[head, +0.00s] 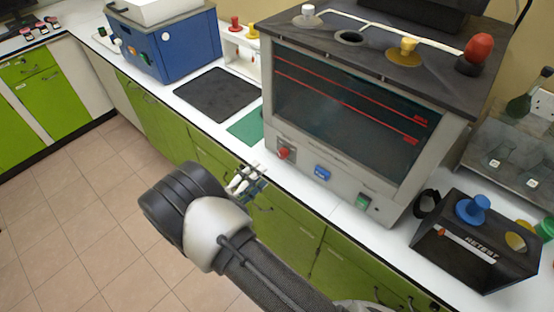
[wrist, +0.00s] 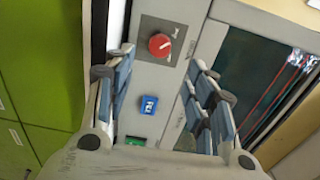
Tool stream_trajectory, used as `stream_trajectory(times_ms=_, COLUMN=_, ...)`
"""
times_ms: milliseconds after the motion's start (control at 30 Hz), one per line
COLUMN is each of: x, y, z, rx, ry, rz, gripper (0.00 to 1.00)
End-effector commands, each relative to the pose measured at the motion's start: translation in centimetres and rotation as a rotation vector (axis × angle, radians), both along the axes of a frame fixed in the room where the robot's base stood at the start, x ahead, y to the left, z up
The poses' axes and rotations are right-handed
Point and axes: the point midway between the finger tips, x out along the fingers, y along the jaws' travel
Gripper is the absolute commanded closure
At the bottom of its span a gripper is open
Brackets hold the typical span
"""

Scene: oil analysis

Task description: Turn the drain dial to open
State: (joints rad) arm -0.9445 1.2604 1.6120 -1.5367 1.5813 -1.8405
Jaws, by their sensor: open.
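A round red dial (head: 284,153) with a white pointer mark sits on a grey plate at the left of the big machine's front panel. In the wrist view the red dial (wrist: 160,45) is at the top, between and beyond my fingertips, its mark towards the upper right. Lettering beside it is too small to read. My gripper (head: 247,181) is open and empty, in front of the counter edge, left of and below the dial in the head view. In the wrist view my gripper (wrist: 160,65) has its blue-padded fingers apart, not touching the dial.
A blue button (head: 322,174) and a green switch (head: 362,202) sit right of the dial on the same panel. A green mat (head: 246,128) and dark mat lie left of the machine. A black retest box (head: 470,245) stands to the right. Green cabinets (head: 345,272) are below.

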Motion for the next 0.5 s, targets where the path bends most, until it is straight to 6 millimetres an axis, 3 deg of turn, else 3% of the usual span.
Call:
stream_trajectory(times_ms=300, x=5.2, y=-4.3, z=-0.1, rx=0.001, ry=0.0, rz=-0.004, gripper=0.5)
stream_trajectory(times_ms=500, x=7.1, y=-5.6, z=-0.1, rx=0.001, ry=0.001, rz=-0.002, gripper=0.5)
